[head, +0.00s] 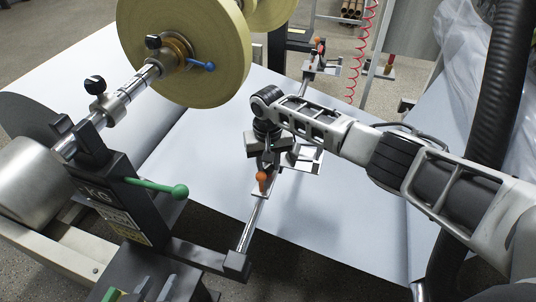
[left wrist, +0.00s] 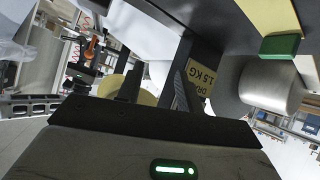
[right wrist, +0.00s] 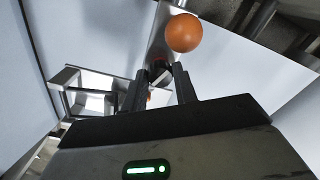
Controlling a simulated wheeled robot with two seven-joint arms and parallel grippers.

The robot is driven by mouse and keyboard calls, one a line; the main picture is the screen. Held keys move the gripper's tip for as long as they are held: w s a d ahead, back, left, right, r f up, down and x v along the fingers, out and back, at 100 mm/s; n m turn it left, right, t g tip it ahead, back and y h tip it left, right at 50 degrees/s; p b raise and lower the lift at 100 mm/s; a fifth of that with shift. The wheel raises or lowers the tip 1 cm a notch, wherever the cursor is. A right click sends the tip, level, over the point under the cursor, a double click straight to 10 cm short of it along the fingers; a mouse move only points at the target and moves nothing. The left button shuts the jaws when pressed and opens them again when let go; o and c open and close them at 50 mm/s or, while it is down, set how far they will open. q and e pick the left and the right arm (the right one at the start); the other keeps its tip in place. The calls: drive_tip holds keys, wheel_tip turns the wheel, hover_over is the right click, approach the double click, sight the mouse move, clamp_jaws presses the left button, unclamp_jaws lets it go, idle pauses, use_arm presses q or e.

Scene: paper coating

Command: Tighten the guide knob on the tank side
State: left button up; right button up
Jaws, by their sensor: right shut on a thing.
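My right gripper (head: 267,158) reaches in from the right and points down at a guide on the silver rail (head: 252,225). It is shut on a small dark guide knob (right wrist: 160,70) between its fingertips, mostly hidden by them. An orange ball handle (head: 262,178) stands close beside the fingers; it also shows in the right wrist view (right wrist: 183,33). My left gripper (head: 155,288) is low at the bottom edge of the head view, in front of the black bracket. Its fingers stand apart and empty in the left wrist view (left wrist: 153,88).
A yellow tape roll (head: 190,50) hangs on a shaft above the white paper sheet (head: 210,150). A black bracket (head: 110,195) with a green ball lever (head: 160,187) stands left. A similar guide (head: 318,62) with an orange handle is at the rail's far end.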

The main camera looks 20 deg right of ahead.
drive_tip(key=m+p, duration=0.2)
drive_tip(key=shift+a+r+m+p, duration=0.1)
drive_tip(key=shift+r+m+p, duration=0.2)
drive_tip(key=shift+m, duration=0.1)
drive_tip(key=shift+f+m+p, duration=0.1)
drive_tip(key=shift+m+p, duration=0.55)
drive_tip(key=shift+m, duration=0.25)
drive_tip(key=m+p, duration=0.2)
drive_tip(key=m, duration=0.2)
drive_tip(key=shift+m, duration=0.3)
drive_tip(key=shift+f+m, duration=0.1)
drive_tip(key=shift+m, duration=0.7)
drive_tip(key=shift+w+m+p, duration=0.1)
drive_tip(key=shift+m+p, duration=0.4)
drive_tip(key=shift+m, duration=0.7)
use_arm(q)
drive_tip(key=r, duration=0.1)
drive_tip(key=a+r+m, duration=0.1)
drive_tip(key=shift+s+a+r+g+y, duration=0.1)
drive_tip(key=shift+a+r+g+y, duration=0.1)
drive_tip(key=shift+r+g+y, duration=0.2)
use_arm(e)
drive_tip(key=shift+m, duration=0.3)
use_arm(q)
drive_tip(key=shift+d, duration=0.1)
use_arm(e)
drive_tip(key=o, duration=1)
drive_tip(key=shift+c, duration=0.2)
